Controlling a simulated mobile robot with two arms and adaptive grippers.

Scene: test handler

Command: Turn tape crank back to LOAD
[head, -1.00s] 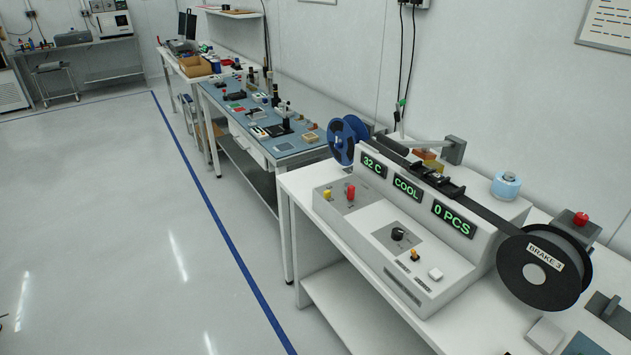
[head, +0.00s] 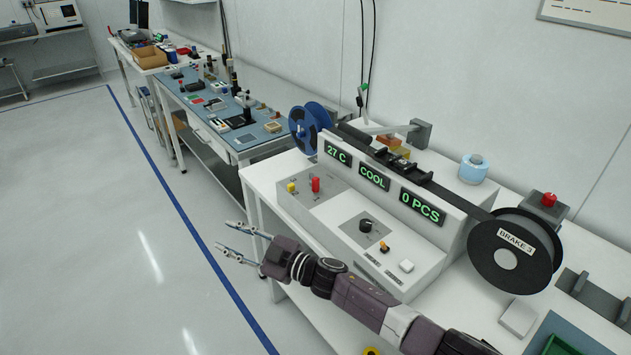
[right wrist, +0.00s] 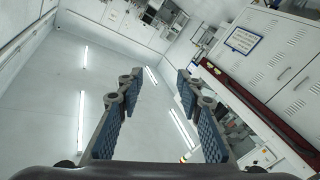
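The tape machine (head: 330,205) stands on the white bench, with displays reading 27 C, COOL and 0 PCS. Its panel carries a yellow control (head: 291,187), a red control (head: 315,184), a black knob (head: 365,226) and an orange-tipped switch (head: 384,246). A blue reel (head: 304,128) is at its far end. A grey bar with a block (head: 418,134) is behind it. I cannot tell surely which part is the tape crank, and no LOAD mark is readable. My right gripper (head: 224,243) is open and empty, left of the bench, over the floor; it also shows in the right wrist view (right wrist: 158,110).
A black reel marked BRAKE 3 (head: 512,252) is at the machine's near end. A red button box (head: 545,203) and a light-blue roll (head: 473,168) sit behind. A blue-topped bench (head: 262,117) stands farther back. The floor (head: 90,230) at left is clear.

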